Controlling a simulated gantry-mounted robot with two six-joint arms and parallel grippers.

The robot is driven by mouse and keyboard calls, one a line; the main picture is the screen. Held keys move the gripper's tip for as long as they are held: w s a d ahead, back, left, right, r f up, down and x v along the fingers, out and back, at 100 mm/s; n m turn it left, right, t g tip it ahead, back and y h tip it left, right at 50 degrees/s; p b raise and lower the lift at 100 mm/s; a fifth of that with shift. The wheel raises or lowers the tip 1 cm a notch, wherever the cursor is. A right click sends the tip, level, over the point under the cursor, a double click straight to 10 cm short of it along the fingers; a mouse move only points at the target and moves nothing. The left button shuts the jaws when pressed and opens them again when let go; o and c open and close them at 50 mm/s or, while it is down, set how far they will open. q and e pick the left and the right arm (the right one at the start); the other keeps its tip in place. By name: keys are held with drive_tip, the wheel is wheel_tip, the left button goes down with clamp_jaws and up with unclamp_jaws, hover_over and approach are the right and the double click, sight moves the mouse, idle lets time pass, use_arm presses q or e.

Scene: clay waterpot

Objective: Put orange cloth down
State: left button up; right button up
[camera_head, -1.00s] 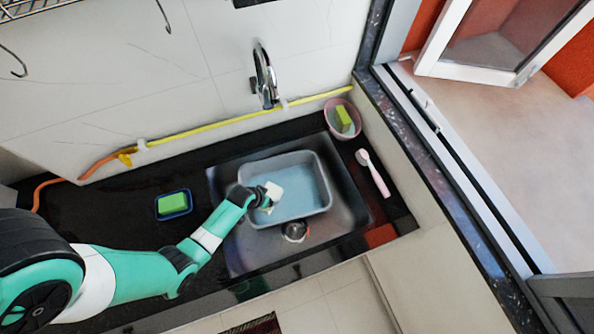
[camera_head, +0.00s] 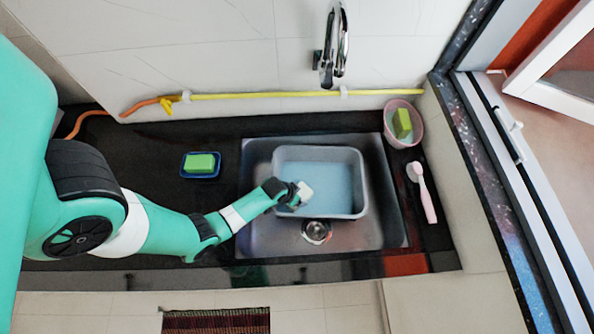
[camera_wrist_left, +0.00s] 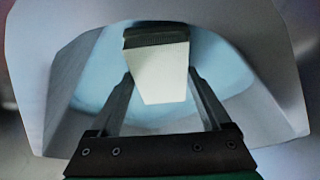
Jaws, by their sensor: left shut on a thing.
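My left gripper (camera_head: 298,192) is shut on a small cream-white block (camera_head: 305,191) over the left part of the grey basin in the sink. In the left wrist view the block (camera_wrist_left: 161,72) has a dark ribbed band at its far end and sits between the two fingers, above pale blue water. A flat orange-red patch (camera_head: 405,265) lies at the counter's front right edge; I cannot tell whether it is the orange cloth. I see no other orange cloth. My right gripper is not in view.
The grey basin (camera_head: 362,185) stands in the metal sink (camera_head: 258,225), beside a round drain (camera_head: 316,232). A green sponge (camera_head: 201,163) in a blue dish is left. A pink bowl (camera_head: 415,120) and a pink brush (camera_head: 424,195) are right. The tap (camera_head: 332,45) is behind.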

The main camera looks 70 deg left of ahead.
use_arm(q)
drive_tip(key=shift+f, duration=0.85)
drive_tip(key=o, duration=1)
drive_tip(key=shift+r, duration=0.35)
drive_tip(key=p+v, duration=1)
drive_tip(key=v, duration=0.1)
drive_tip(key=shift+s+d+r, duration=0.15)
drive_tip(key=shift+s+r, duration=0.05)
drive_tip(key=shift+r, duration=0.15)
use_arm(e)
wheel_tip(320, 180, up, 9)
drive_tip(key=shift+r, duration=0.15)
